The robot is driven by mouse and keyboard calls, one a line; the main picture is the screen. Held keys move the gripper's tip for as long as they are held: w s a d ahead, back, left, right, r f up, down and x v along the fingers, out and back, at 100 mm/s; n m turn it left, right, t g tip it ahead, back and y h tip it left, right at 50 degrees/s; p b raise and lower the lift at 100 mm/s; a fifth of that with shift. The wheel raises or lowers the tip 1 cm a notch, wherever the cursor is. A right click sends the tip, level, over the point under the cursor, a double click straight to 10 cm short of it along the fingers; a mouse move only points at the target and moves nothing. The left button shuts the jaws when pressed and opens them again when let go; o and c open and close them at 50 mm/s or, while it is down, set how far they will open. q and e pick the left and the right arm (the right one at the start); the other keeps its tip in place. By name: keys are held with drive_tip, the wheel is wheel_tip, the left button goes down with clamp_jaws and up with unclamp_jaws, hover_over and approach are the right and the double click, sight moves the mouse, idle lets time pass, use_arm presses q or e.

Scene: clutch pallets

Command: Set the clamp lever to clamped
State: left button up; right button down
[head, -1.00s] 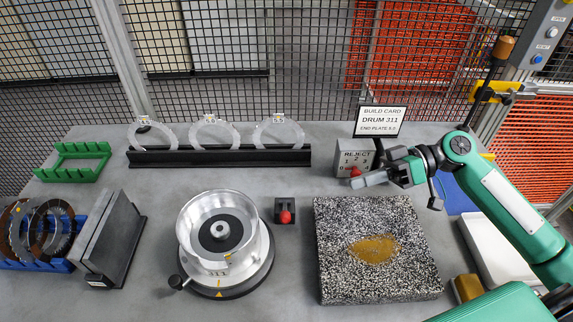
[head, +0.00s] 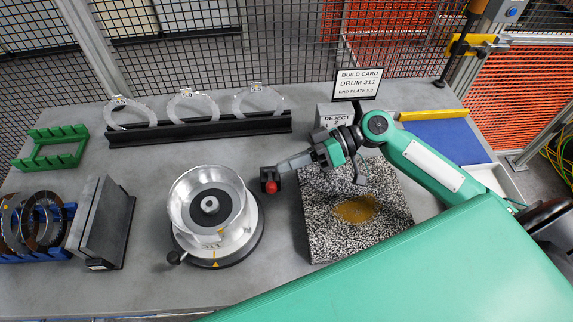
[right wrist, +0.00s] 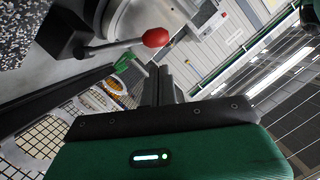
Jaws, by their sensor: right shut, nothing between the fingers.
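The clamp lever is a thin metal rod with a red knob (head: 271,187) on a small black block (head: 268,174), just right of the drum fixture. In the right wrist view, the lever's red knob (right wrist: 155,37) sticks out sideways from the black block (right wrist: 62,36). My right gripper (head: 283,167) is shut and empty, with its fingertips at the block's right side in the head view. In the wrist view, the fingertips (right wrist: 158,72) are close to the knob; I cannot tell whether they touch. My left gripper is not in view.
The silver drum (head: 207,205) sits on a round fixture with a black-knobbed handle (head: 174,257). A speckled slab (head: 320,220) lies under my right arm. A black rack (head: 200,130) with clear rings stands behind. The build card (head: 358,84) stands near the reject box (head: 333,116).

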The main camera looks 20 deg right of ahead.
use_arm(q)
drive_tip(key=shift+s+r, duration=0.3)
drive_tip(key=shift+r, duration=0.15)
use_arm(e)
drive_tip(key=shift+s+a+f, duration=0.45)
drive_tip(key=shift+a+f, duration=0.2)
drive_tip(key=shift+f, duration=0.15)
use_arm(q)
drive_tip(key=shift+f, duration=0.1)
use_arm(e)
drive_tip(key=shift+f, duration=0.1)
